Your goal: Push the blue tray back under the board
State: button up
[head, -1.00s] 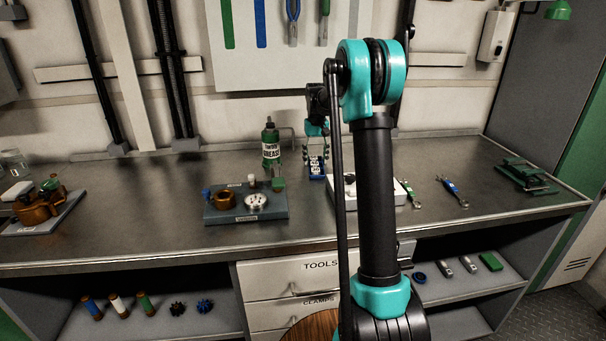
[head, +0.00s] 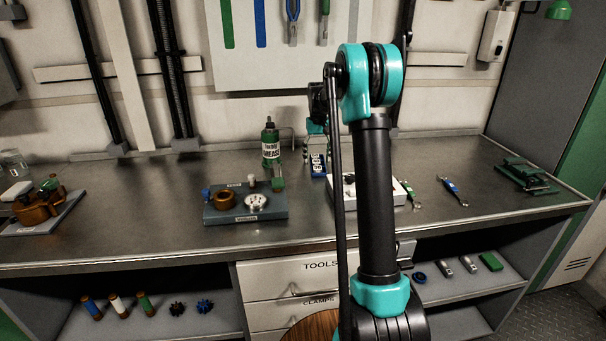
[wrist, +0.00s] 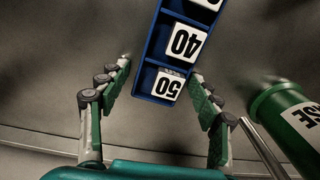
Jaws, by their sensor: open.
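The blue tray (head: 318,172) lies on the bench, right of the grease bottle and partly behind my arm. In the wrist view the blue tray (wrist: 155,75) is narrow and holds white number blocks in a row, with 40 and 50 readable. My gripper (wrist: 161,75) is open. Its two green-padded fingers stand apart on either side of the tray's near end, with gaps visible; I cannot tell whether either touches. In the head view my gripper (head: 315,145) is small and partly hidden by my arm. The board (head: 283,45) with hanging tools is on the wall above.
The green grease bottle (head: 270,147) stands close beside the tray; it also shows in the wrist view (wrist: 290,120). A grey fixture plate (head: 230,215) sits left, and a white block (head: 372,188) sits behind my arm. Wrenches (head: 452,190) lie right.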

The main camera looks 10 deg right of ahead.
jog(key=shift+s+r, duration=0.5)
jog(key=shift+r, duration=0.5)
jog(key=shift+s+r, duration=0.55)
jog(key=shift+r, duration=0.5)
jog(key=shift+s+r, duration=0.5)
jog(key=shift+r, duration=0.5)
jog(key=shift+s, duration=0.1)
